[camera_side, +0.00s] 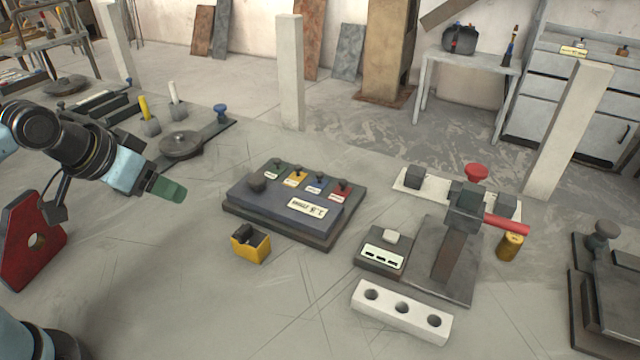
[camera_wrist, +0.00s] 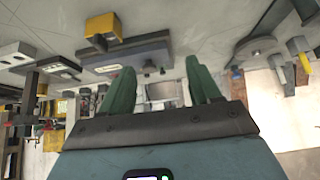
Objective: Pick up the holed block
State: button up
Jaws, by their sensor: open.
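The holed block (camera_side: 386,318) is a long pale bar with three round holes in its top. It lies flat on the grey table at the front, right of centre, in the side view. A pale piece at the left edge of the wrist view (camera_wrist: 12,50) looks like part of it. My gripper (camera_side: 170,190) is high at the left of the side view, far from the block and touching nothing. In the wrist view its two green fingers (camera_wrist: 160,82) are spread apart with nothing between them.
Behind the block stand a small labelled box (camera_side: 384,256) and a post fixture with a red handle (camera_side: 507,225). A dark panel with knobs (camera_side: 295,200) and a yellow block (camera_side: 250,245) lie between gripper and block.

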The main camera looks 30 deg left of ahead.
jog(key=w+d+r+m+g+h, duration=0.1)
jog(key=w+d+r+m+g, duration=0.1)
jog(key=w+d+r+m, duration=0.4)
jog(key=m+g+y, duration=0.1)
jog(key=m+g, duration=0.4)
jog(key=m, duration=0.7)
send_over(402, 308)
jog(key=s, duration=0.2)
notch_tip(402, 308, down, 8)
jog(key=f, duration=1.2)
jog(key=shift+w, duration=0.25)
jog(key=shift+r, duration=0.1)
jog(key=shift+c, duration=0.3)
grip_shut()
jog(key=shift+s, duration=0.1)
